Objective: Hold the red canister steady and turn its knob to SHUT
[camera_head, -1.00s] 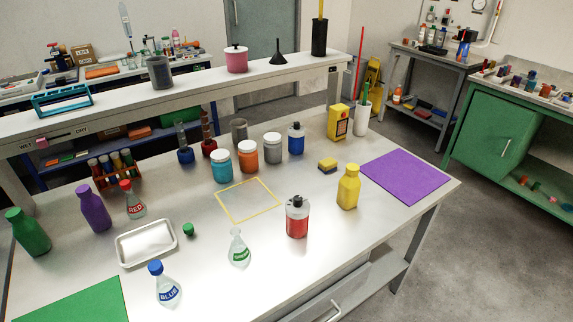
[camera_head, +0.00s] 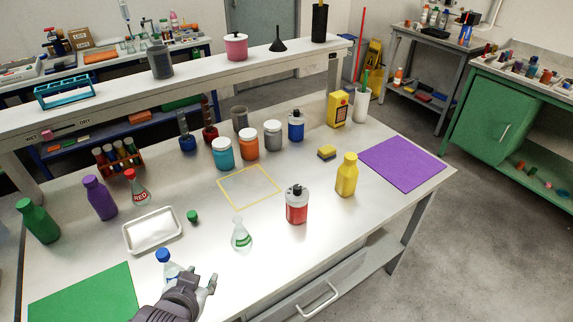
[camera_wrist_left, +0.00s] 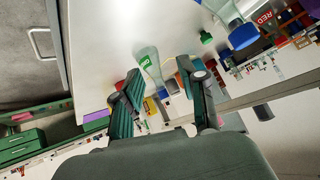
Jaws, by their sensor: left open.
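The red canister (camera_head: 297,206) stands upright on the table near its front edge, with a grey-white upper part and a black knob (camera_head: 296,190) on top. The knob's setting is too small to read. My left gripper (camera_head: 204,284) comes in from the bottom, open and empty, in front of the blue-capped flask (camera_head: 168,266) and partly hiding it. It is well to the left of the canister, not touching it. In the left wrist view the open fingers (camera_wrist_left: 160,95) point toward the green-labelled flask (camera_wrist_left: 150,64). My right gripper is not in view.
A green-labelled flask (camera_head: 241,236) stands between my left gripper and the canister. A yellow bottle (camera_head: 346,175) is close right of the canister. A blue canister (camera_head: 296,126) and several jars stand behind. A white tray (camera_head: 153,246) and green mat (camera_head: 85,297) lie left.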

